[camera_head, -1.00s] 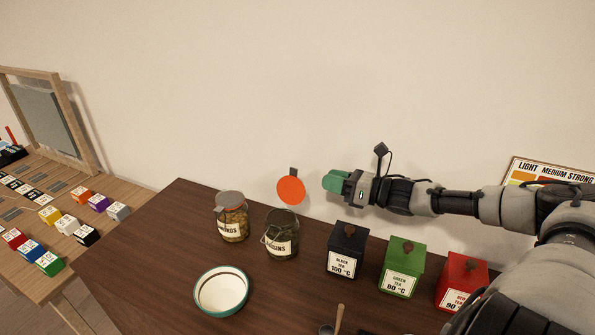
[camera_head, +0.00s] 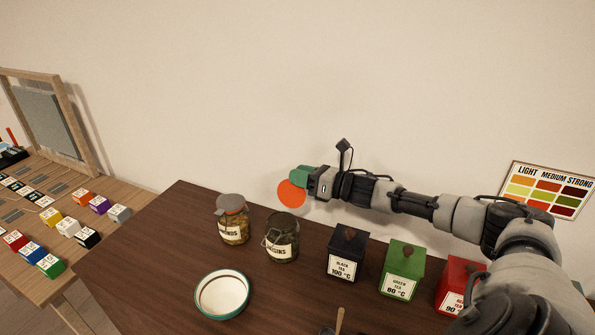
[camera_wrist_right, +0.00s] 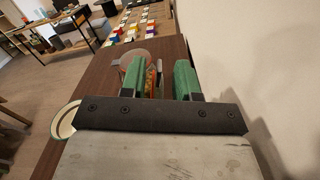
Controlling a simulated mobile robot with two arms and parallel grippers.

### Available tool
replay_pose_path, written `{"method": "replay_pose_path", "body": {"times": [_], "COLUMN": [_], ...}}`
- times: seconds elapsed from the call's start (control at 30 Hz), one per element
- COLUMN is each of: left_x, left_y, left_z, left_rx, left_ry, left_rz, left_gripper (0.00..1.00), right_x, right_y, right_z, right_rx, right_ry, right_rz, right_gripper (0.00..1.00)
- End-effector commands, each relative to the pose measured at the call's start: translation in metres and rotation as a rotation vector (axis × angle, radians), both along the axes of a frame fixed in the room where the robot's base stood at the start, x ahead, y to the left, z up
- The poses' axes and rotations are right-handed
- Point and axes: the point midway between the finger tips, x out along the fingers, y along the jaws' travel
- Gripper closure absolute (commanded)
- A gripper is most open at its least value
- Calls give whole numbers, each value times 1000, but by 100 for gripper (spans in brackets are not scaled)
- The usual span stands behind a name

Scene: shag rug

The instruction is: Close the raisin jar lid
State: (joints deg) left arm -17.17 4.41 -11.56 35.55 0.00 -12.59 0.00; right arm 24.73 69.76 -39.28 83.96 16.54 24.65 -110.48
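The raisin jar (camera_head: 281,243) is a glass jar labelled "RAISINS" on the dark brown table. Its lid (camera_head: 291,194) stands raised above it, its round orange face showing. My right gripper (camera_head: 299,176) is at the lid's upper edge, with its green fingertips covering part of the orange disc. In the right wrist view, the right gripper (camera_wrist_right: 160,78) has its fingers apart, with a thin orange edge between them, close to the left finger. Whether a finger touches the lid is unclear. My left gripper is out of view.
A closed almond jar (camera_head: 234,225) stands left of the raisin jar. Black (camera_head: 344,262), green (camera_head: 401,268) and red (camera_head: 459,281) tea boxes stand to the right. A white bowl (camera_head: 222,295) is in front. The wall is close behind.

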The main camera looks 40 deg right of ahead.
Motion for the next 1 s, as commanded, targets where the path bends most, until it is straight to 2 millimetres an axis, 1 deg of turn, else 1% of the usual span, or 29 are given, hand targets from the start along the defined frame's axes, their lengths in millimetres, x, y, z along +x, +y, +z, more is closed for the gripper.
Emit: {"method": "replay_pose_path", "body": {"times": [0.13,0.47,0.5,0.67,1.0], "left_x": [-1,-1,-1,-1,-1], "left_y": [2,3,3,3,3], "left_z": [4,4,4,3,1], "left_rx": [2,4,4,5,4], "left_ry": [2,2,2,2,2], "left_rz": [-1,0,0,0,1], "left_gripper": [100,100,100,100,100], "right_x": [7,8,8,8,8], "right_y": [4,5,5,5,6], "right_z": [1,0,0,0,-1], "right_rx": [-1,-1,-1,-1,-8], "right_ry": [-1,0,0,0,-4], "right_rz": [1,1,1,1,1], "right_gripper": [69,69,75,100,100]}}
